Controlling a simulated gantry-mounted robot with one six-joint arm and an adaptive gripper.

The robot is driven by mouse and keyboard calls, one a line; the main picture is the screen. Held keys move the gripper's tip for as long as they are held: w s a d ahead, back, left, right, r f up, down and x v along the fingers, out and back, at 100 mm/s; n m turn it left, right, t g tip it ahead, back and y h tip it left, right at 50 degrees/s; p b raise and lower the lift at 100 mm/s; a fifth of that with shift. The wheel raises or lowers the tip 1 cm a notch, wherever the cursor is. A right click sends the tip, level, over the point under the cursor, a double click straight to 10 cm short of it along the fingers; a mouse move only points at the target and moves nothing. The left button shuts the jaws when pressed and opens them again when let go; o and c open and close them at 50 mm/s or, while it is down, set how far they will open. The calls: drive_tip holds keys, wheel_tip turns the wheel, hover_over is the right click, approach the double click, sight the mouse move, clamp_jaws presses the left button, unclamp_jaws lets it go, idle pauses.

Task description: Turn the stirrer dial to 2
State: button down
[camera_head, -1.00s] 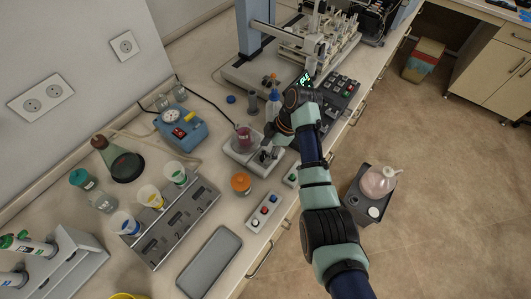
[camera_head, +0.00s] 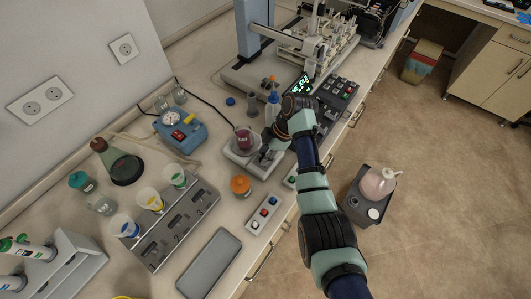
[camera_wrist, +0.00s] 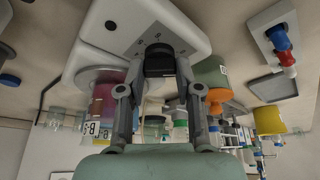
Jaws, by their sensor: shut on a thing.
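The white stirrer (camera_head: 239,161) stands on the bench with a beaker of reddish liquid (camera_head: 243,137) on its plate. In the wrist view, the stirrer's white panel (camera_wrist: 120,22) fills the upper middle, and the beaker (camera_wrist: 104,100) shows at left. The black stirrer dial (camera_wrist: 160,62) sits on this panel. My gripper (camera_wrist: 160,50) is shut on the dial, one finger on each side. In the head view, my gripper (camera_head: 267,151) is at the stirrer's right side, and the dial is largely hidden there. I cannot read the dial's setting.
An orange-capped jar (camera_head: 241,186) and a button box (camera_head: 264,214) stand close in front of the stirrer. A blue-capped bottle (camera_head: 272,108) is just behind my gripper. A blue device with a gauge (camera_head: 181,128) is to the left.

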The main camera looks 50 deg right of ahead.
drive_tip(key=shift+r, duration=0.15)
drive_tip(key=m+p, duration=0.1)
drive_tip(key=p, duration=0.1)
drive_tip(key=m+h+p, duration=0.1)
drive_tip(key=m+p, duration=0.1)
drive_tip(key=shift+s+a+r+t+p, duration=0.1)
drive_tip(key=shift+r+t+p, duration=0.1)
drive_tip(key=shift+t+p, duration=0.2)
drive_tip(key=m+h+p, duration=0.1)
drive_tip(key=m+p, duration=0.1)
drive_tip(key=p, duration=0.1)
drive_tip(key=m+t+p, duration=0.1)
drive_tip(key=m+p, duration=0.2)
drive_tip(key=shift+a+h, duration=0.15)
drive_tip(key=shift+h, duration=0.25)
drive_tip(key=m+h+p, duration=0.1)
drive_tip(key=m, duration=0.1)
drive_tip(key=m+p, duration=0.2)
drive_tip(key=m, duration=0.1)
drive_tip(key=shift+a+f+h, duration=0.1)
drive_tip(key=shift+f+h, duration=0.05)
drive_tip(key=shift+h, duration=0.25)
drive_tip(key=shift+a+f+m+g+h+p, duration=0.15)
drive_tip(key=shift+m+h+p, duration=0.3)
drive_tip(key=shift+m, duration=0.7)
drive_tip(key=shift+d+m+g+h+p, duration=0.1)
drive_tip(key=shift+m+g+h+p, duration=0.25)
drive_tip(key=shift+m, duration=0.8)
drive_tip(key=c, duration=0.8)
unclamp_jaws()
